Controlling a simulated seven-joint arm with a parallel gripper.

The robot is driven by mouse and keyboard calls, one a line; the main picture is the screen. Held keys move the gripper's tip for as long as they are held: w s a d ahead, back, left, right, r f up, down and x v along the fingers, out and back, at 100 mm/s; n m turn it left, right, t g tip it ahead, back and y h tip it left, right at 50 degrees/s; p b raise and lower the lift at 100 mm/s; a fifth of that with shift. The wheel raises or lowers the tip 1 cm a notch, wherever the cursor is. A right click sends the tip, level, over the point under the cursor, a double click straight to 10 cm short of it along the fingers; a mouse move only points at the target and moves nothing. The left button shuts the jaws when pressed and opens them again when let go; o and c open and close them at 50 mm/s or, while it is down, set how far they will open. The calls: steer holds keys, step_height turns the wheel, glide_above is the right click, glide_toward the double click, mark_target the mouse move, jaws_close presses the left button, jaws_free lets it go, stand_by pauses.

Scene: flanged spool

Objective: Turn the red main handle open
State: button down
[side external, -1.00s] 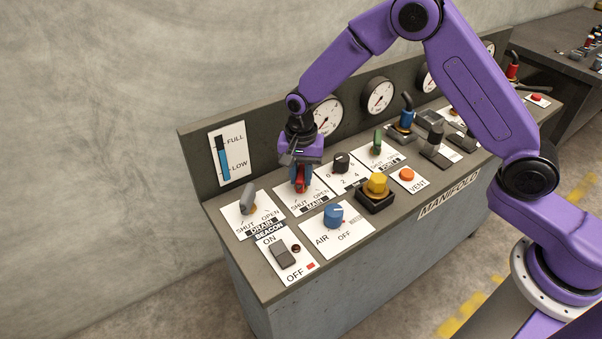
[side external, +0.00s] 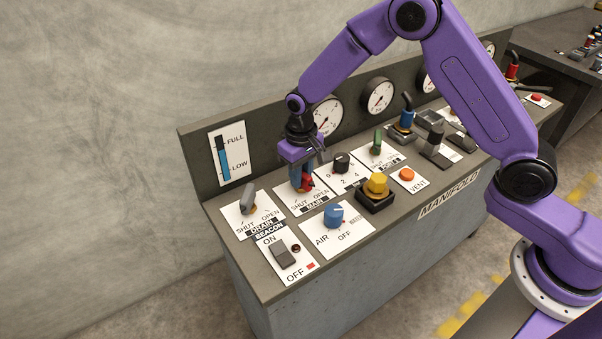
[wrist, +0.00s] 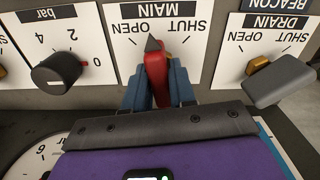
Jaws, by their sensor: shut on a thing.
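The red main handle (side external: 307,181) stands on the MAIN plate on the panel's left part. In the wrist view, the red handle (wrist: 157,70) lies between the blue fingers of my gripper (wrist: 159,84), which is shut on it. Its dark pointed tip sits between the SHUT and OPEN marks, a little tilted towards OPEN. The labels appear upside down there. In the side view my gripper (side external: 303,178) comes down over the handle and hides part of it.
The grey drain handle (side external: 248,198) is close on the left, and a black bar knob (side external: 341,162) on the right. The blue AIR knob (side external: 334,215) and BEACON switch (side external: 282,254) are in front. A gauge (side external: 327,117) stands behind.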

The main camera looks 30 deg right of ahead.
steer(key=n, duration=0.3)
steer(key=shift+w+n, duration=0.1)
steer(key=shift+n, duration=2)
steer(key=c, duration=1)
jaws_free()
step_height(320, 180, up, 18)
steer(key=shift+f, duration=0.25)
